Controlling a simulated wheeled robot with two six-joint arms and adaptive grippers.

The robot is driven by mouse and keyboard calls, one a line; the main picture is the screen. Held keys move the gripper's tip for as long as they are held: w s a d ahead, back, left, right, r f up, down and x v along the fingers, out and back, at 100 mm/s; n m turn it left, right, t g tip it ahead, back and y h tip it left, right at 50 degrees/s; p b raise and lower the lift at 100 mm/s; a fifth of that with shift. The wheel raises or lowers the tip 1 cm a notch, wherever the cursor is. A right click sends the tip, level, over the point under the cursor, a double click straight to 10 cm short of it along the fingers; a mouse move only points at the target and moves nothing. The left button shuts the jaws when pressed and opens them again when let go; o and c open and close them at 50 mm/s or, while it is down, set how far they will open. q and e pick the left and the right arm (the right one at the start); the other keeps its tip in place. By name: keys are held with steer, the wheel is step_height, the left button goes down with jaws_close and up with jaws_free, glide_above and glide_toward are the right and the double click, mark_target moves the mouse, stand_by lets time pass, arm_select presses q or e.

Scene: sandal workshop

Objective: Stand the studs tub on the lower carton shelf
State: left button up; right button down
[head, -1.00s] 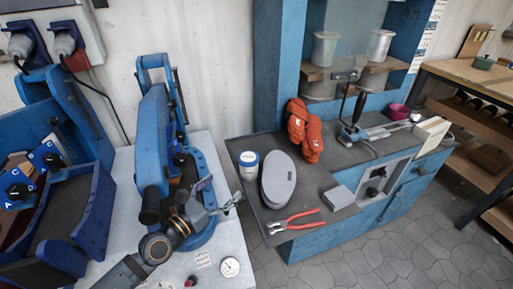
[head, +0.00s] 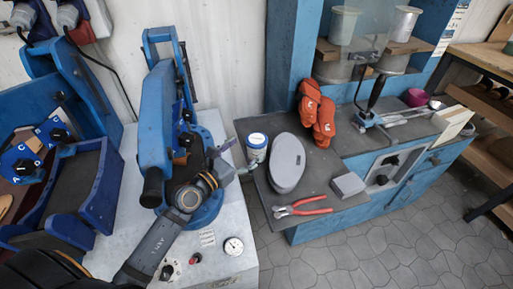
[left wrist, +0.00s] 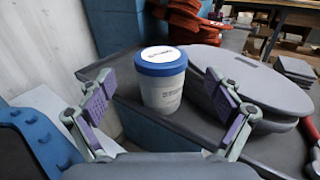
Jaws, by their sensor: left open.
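The studs tub (head: 257,150), a white tub with a blue lid and a pale label on top, stands upright on the dark bench mat beside a grey oval block. My left gripper (head: 230,163) is at the left side of the tub in the head view. In the left wrist view the tub (left wrist: 162,88) stands ahead, between the lines of the two open fingers of the left gripper (left wrist: 158,100). Nothing is held. A wooden shelf unit (head: 488,68) shows in part at the right edge; I cannot tell whether it is the carton shelf. My right gripper is not in view.
The grey oval block (head: 287,162) is close to the tub's right. A blue machine (head: 165,110) stands at the left. Paved floor is free in front.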

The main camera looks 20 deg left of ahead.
mark_target(256, 139)
arm_select(q)
steer(key=x, duration=0.5)
steer(key=shift+r, duration=0.2)
steer(key=shift+s, duration=0.1)
steer(key=shift+c, duration=0.7)
steer(key=c, duration=1.2)
steer(key=shift+c, duration=1.1)
steer(key=shift+r, duration=0.1)
steer(key=shift+r, duration=0.1)
